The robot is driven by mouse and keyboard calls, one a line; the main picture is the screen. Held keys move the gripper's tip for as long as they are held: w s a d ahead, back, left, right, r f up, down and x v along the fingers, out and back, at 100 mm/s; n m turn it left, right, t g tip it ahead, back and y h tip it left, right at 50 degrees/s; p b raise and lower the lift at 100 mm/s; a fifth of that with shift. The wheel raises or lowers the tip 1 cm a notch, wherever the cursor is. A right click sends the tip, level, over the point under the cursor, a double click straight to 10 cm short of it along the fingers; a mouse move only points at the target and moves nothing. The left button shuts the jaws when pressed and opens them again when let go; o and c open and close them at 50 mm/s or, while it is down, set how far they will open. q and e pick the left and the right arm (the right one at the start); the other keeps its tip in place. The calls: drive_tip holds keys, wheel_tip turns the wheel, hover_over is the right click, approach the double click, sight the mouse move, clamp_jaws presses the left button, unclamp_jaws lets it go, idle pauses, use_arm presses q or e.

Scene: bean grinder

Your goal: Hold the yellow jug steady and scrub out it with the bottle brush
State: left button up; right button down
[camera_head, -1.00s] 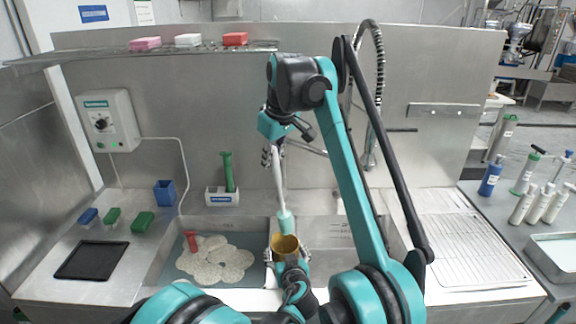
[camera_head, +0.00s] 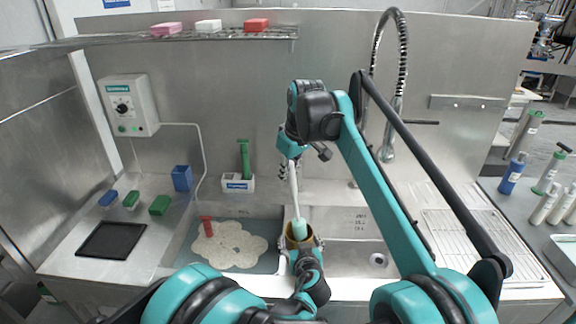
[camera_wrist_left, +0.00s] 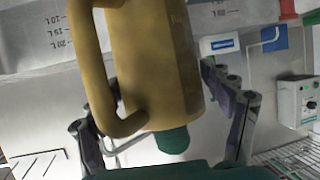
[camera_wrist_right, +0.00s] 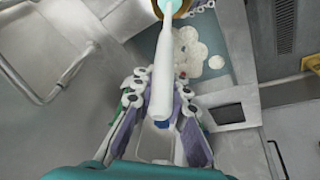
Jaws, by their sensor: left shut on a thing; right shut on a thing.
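The bottle brush (camera_head: 294,185) has a white handle and a teal head. My right gripper (camera_head: 289,167) is shut on its handle, above the jug. The teal head (camera_head: 299,229) is partly inside the jug's mouth, and part shows beyond the rim in the left wrist view (camera_wrist_left: 172,140). Its lower end is hidden.
The right basin (camera_head: 345,222) looks empty. A spring-hose tap (camera_head: 388,130) rises behind my right arm. A green brush (camera_head: 244,158) stands in a white holder; a black tray (camera_head: 111,241) lies left.

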wheel_tip(320, 180, down, 9)
idle(0.8)
drive_tip(key=shift+f, duration=0.55)
idle(1.0)
